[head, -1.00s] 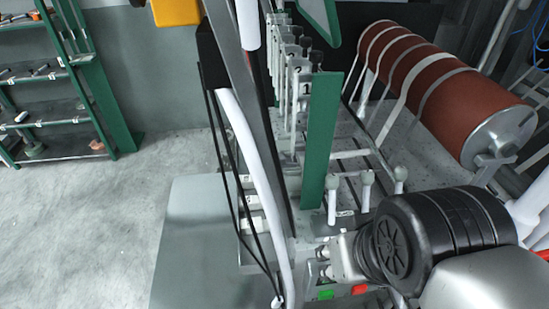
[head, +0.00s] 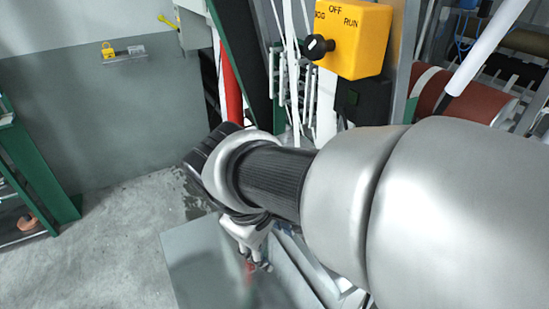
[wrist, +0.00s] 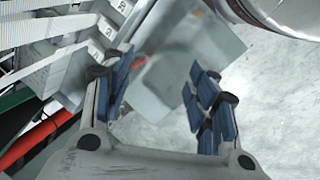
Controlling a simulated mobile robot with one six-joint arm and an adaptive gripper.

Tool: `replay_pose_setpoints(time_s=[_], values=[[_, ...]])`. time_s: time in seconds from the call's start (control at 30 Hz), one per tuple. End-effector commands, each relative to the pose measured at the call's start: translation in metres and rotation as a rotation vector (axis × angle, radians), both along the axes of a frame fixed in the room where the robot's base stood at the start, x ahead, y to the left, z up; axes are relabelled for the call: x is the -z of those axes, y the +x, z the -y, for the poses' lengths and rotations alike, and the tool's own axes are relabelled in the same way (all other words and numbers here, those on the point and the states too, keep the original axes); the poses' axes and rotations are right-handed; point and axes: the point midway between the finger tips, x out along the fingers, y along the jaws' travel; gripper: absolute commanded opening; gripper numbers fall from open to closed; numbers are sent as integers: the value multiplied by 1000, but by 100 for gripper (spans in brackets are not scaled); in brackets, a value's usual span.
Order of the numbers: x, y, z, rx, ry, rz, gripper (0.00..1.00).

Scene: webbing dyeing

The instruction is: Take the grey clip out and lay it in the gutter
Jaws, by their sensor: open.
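My gripper (head: 258,258) hangs below my arm in the head view, pointing down over a grey sheet (head: 200,262) at floor level. In the wrist view my gripper (wrist: 160,78) has its blue-padded fingers spread wide with nothing between them. Behind the fingers are the blurred grey sheet (wrist: 172,70) and a small reddish patch. I cannot make out the grey clip in either view. I cannot tell which part is the gutter. My arm hides much of the machine in the head view.
A yellow switch box (head: 352,42) marked OFF and RUN stands above my arm. A red upright pipe (head: 232,85) and white webbing strands (head: 290,60) are behind it. In the wrist view, flat white strips (wrist: 60,68) run close to the left finger. Open concrete floor lies left.

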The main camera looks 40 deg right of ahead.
Motion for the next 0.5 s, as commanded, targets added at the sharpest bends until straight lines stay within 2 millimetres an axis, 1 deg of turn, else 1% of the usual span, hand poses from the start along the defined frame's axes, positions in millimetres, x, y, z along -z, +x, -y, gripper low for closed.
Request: replay_pose_setpoints(time_s=[0.03, 0.1, 0.27, 0.4, 0.5], values=[[-3, 11, 12, -48, -60, -79, 53], [-3, 27, 29, -121, -142, -176, 53], [2, 66, 66, -296, -321, -400, 53], [14, 104, 93, -458, -466, -594, 53], [26, 129, 108, -569, -559, -722, 53]])
